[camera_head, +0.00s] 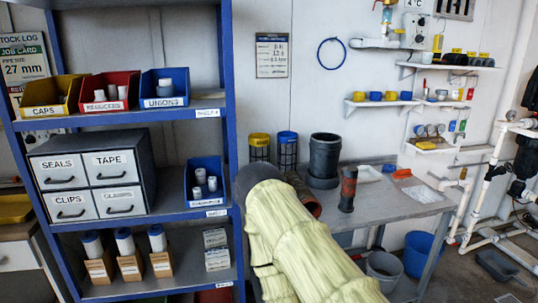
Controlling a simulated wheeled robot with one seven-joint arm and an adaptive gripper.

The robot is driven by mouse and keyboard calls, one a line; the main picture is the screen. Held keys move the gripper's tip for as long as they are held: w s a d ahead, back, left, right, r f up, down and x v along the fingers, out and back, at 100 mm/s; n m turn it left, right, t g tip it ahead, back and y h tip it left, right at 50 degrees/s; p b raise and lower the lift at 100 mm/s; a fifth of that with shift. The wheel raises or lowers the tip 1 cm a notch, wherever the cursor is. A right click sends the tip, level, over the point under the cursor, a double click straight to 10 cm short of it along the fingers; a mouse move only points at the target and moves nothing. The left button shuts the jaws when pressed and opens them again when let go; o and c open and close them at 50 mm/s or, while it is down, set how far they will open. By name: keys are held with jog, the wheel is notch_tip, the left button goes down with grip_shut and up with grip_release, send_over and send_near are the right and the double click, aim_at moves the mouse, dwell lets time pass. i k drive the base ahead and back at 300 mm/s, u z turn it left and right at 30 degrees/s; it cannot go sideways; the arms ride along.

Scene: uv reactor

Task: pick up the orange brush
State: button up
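A small flat orange object (402,173), which looks like the orange brush, lies on the grey workbench (400,208) towards its right end. It is too small to make out bristles or a handle. My arm, in a pale yellow-green sleeve with a grey rounded joint, rises through the lower middle of the view and covers the left part of the bench. My gripper does not show, so its fingers and anything in them are hidden. The visible arm is left of the orange object and apart from it in the picture.
A dark pipe fitting (324,158) and a black-and-red cylinder (348,188) stand on the bench, left of the orange object. A clear bag (415,194) lies near it. A blue shelf rack (229,110) stands left; buckets (418,253) are on the floor.

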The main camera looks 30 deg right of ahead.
aim_at(401, 174)
jog(key=z, duration=1.75)
